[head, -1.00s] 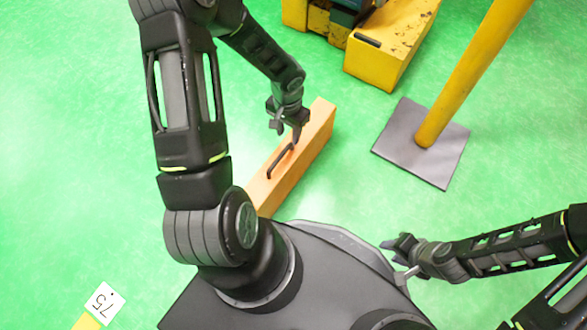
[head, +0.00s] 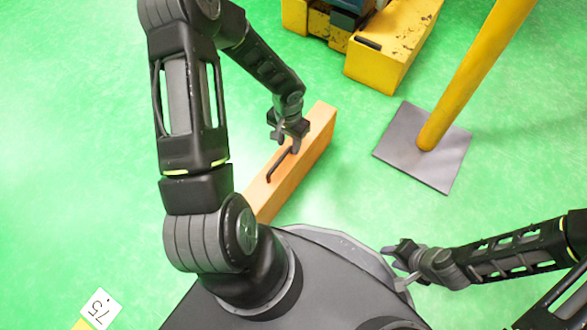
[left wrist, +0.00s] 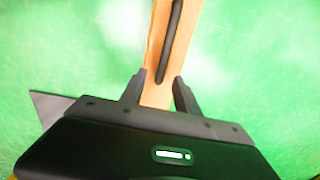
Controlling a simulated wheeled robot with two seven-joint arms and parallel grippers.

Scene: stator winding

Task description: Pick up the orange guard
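The orange guard (head: 302,163) is a long block lying on the green floor in front of my base, with a dark handle (head: 279,165) on its top. In the left wrist view the guard (left wrist: 158,60) runs upward from between the fingers, and its handle (left wrist: 171,42) shows at the top. My left gripper (head: 288,142) is over the guard near the far end of the handle. Its two fingers (left wrist: 159,92) are apart with nothing between them gripped; whether they touch the guard I cannot tell. My right gripper (head: 394,258) is at the right, away from the guard; its fingers look spread.
A yellow post (head: 465,90) stands on a grey plate (head: 450,175) right of the guard. A yellow block (head: 392,58) with worn edges is at the top. A white floor marker (head: 101,307) lies at the lower left. Green floor around the guard is clear.

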